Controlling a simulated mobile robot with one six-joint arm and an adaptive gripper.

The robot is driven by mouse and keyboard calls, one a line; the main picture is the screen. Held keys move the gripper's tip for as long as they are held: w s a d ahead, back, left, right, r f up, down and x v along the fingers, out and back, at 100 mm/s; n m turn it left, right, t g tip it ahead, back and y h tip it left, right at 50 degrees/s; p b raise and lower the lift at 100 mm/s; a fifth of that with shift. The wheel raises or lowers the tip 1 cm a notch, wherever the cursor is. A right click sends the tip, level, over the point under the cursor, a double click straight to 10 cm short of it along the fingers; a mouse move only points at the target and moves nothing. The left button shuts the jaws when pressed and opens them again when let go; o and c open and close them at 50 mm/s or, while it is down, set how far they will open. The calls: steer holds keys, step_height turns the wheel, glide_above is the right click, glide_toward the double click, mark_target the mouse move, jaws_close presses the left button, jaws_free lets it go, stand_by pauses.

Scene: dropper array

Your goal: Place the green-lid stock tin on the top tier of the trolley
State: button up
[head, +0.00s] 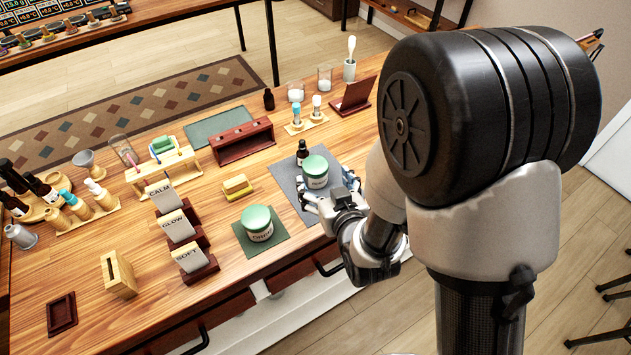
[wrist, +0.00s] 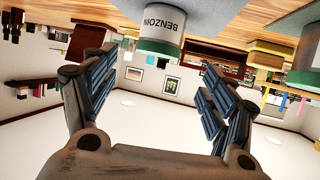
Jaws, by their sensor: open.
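A white stock tin with a green lid (head: 315,166) stands on a grey mat (head: 286,186) near the table's front edge. In the wrist view this tin (wrist: 160,48) has a label reading BENZOIN and shows ahead, between the fingers. A second green-lid tin (head: 257,219) stands on a dark green mat (head: 240,240) to the left; its label is too small to read surely. My gripper (head: 333,192) is open beside the first tin, its fingers (wrist: 158,75) spread and empty. I cannot tell whether they touch the tin. I cannot make out the trolley.
A small dark bottle (head: 302,150) stands close behind the first tin. Yellow blocks (head: 238,187), card holders (head: 180,229), a red-brown rack (head: 243,141) and an open dark red box (head: 354,97) stand around.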

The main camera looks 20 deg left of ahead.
mark_target(315, 167)
steer(key=x, duration=0.4)
steer(key=shift+w+a+f, duration=0.15)
steer(key=shift+w+a, duration=0.05)
steer(key=shift+w, duration=0.1)
steer(key=w+a+f, duration=0.1)
steer(key=w+f+b, duration=0.1)
steer(key=w, duration=0.1)
steer(key=shift+a+f, duration=0.25)
steer(key=shift+a, duration=0.15)
steer(key=shift+w+a+f, duration=0.1)
steer(key=shift+w+a, duration=0.15)
steer(key=shift+w, duration=0.15)
steer(key=shift+c, duration=0.4)
steer(key=c, duration=1.1)
steer(key=shift+c, duration=0.8)
